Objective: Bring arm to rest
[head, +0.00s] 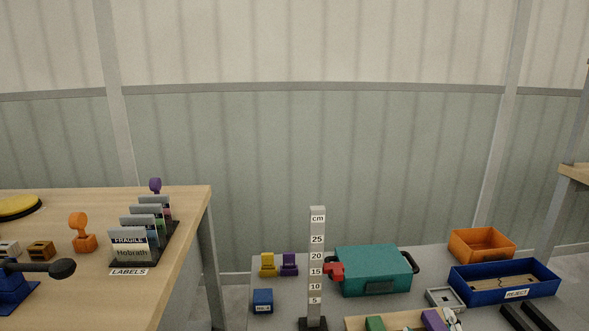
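Neither of my grippers can be made out in the head view, and no arm of mine is clearly in the picture. Two dark parallel bars (527,318) are cut off by the lower right edge, and I cannot tell what they belong to. A grey table (232,318) fills the lower middle and right. A wooden table (185,225) stands at the left.
A height post (317,240), a teal case (372,268), an orange bin (482,244) and a blue REJECT tray (535,291) stand on the grey table. A label rack (150,240), an orange stamp (82,235) and a black-handled blue device (15,285) stand on the wooden table.

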